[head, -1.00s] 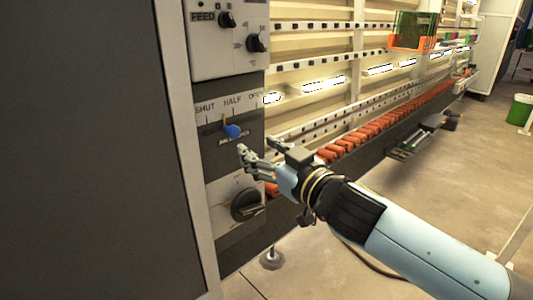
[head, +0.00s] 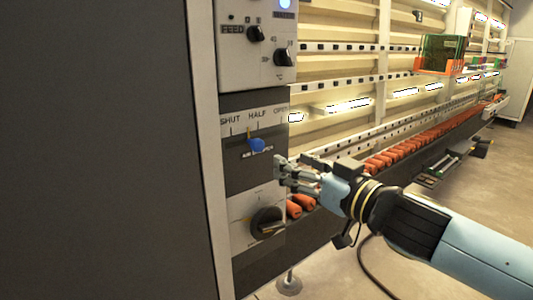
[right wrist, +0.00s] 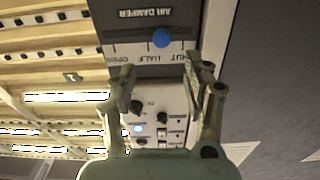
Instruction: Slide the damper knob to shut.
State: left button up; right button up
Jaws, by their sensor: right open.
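The blue damper knob (head: 256,146) sits on a dark panel, just below the HALF mark, between SHUT on its left and OPEN on its right. A small yellow mark stands just to its upper left. My right gripper (head: 283,171) is open and empty, to the right of and a little below the knob, apart from it. In the right wrist view the knob (right wrist: 161,38) shows beyond the open fingers (right wrist: 157,66), roughly midway between them, with the AIR DAMPER lettering upside down. My left gripper is not in view.
A rotary dial (head: 266,222) sits below the damper panel, close to my right gripper. The FEED panel (head: 243,58) with black knobs is above. A large dark panel (head: 100,150) fills the left. Orange rollers (head: 410,145) run along the machine at right.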

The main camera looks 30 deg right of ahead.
aim_at(260, 145)
jog(key=w+p, duration=0.2)
jog(key=w, duration=0.1)
jog(key=w+p, duration=0.3)
jog(key=w+a+p, duration=0.1)
jog(key=w+p, duration=0.2)
jog(key=shift+w+r, duration=0.1)
jog(key=shift+r, duration=0.15)
jog(key=shift+w+f, duration=0.1)
jog(key=shift+w, duration=0.45)
grip_shut()
